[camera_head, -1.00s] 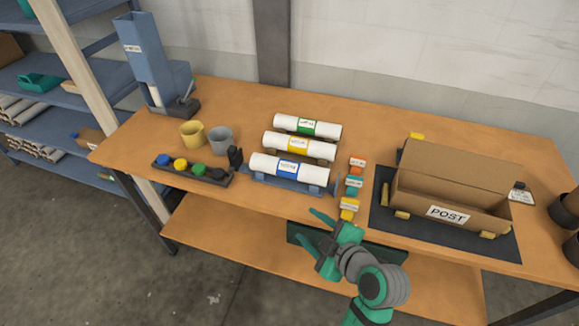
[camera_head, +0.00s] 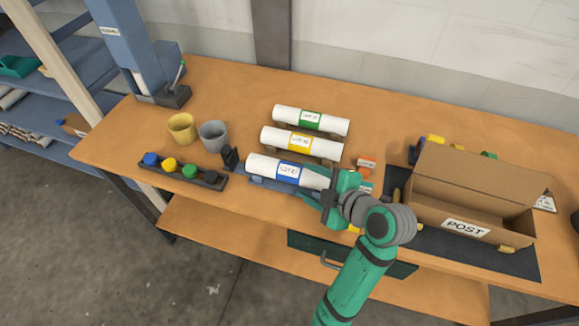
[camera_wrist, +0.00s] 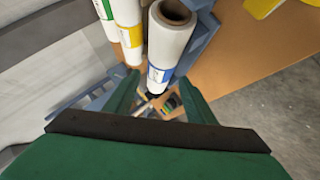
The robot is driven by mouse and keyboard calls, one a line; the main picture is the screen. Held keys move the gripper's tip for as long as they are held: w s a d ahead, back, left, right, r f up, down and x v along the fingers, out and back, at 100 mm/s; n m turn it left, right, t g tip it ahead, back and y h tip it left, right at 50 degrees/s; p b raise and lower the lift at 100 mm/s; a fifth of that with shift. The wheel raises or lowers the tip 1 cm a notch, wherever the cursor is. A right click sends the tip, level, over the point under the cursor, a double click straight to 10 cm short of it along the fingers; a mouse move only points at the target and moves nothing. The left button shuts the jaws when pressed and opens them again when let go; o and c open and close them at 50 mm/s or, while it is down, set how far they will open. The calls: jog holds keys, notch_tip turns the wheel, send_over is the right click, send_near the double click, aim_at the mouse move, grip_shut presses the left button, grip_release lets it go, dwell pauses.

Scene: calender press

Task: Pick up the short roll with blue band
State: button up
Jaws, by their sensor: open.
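The white roll with a blue band (camera_head: 288,170) lies in the front place of a blue cradle (camera_head: 262,182) on the bench. My gripper hides the roll's right end in the head view.
A yellow-band roll (camera_head: 301,144) and a green-band roll (camera_head: 311,121) lie close behind. A dark phone-like block (camera_head: 229,158) stands at the cradle's left, beside a tray of coloured caps (camera_head: 182,174). A cardboard POST box (camera_head: 470,229) and small orange tag (camera_head: 366,161) are to the right.

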aim_at(296, 176)
jog(key=shift+x, duration=3.95)
jog(key=shift+s+f, duration=0.1)
jog(key=shift+f, duration=0.05)
jog(key=c, duration=0.9)
